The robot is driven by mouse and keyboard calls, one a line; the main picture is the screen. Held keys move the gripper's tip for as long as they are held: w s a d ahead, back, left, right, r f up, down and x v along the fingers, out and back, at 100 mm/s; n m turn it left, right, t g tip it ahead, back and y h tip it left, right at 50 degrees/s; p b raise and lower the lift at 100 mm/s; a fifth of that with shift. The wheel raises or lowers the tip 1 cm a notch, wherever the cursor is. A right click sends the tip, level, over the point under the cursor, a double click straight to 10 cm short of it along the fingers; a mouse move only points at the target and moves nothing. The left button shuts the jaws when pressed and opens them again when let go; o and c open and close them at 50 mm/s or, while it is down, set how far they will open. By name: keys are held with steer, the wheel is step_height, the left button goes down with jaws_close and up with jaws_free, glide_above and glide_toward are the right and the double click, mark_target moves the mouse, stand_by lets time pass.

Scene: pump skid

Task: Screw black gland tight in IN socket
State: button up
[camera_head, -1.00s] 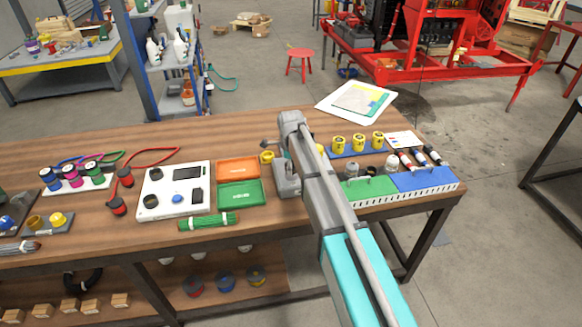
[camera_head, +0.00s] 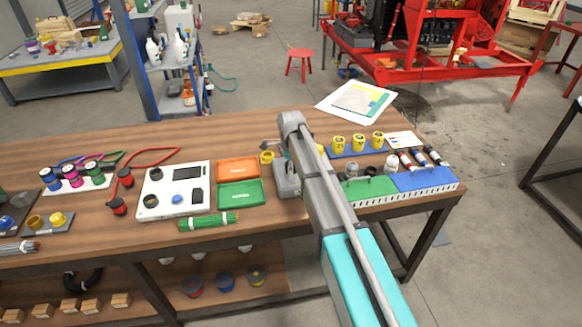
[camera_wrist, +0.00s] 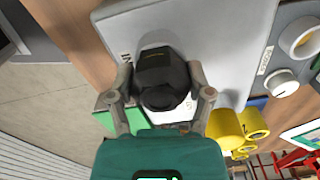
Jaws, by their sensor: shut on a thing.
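In the wrist view the black gland (camera_wrist: 163,78) sits between the two fingers of my gripper (camera_wrist: 162,92), which is shut on it. The gland is against or just in front of the face of a grey box (camera_wrist: 222,40), beside the partly covered lettering "IN". The IN socket is hidden behind the gland, so I cannot tell how deep the gland sits. In the head view the grey box (camera_head: 286,180) stands on the bench, partly behind my arm; the gland and my fingertips are hidden there.
A yellow part (camera_head: 267,157) is left of the box. Orange (camera_head: 237,170) and green (camera_head: 240,193) trays lie further left. Yellow cylinders stand on a blue strip (camera_head: 345,154) to the right, with a green and blue rack (camera_head: 425,180) nearer. The bench behind my arm is mostly clear.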

steer(key=shift+m, duration=0.3)
steer(key=shift+m, duration=2)
steer(key=shift+m, duration=2.3)
steer(key=o, duration=1.1)
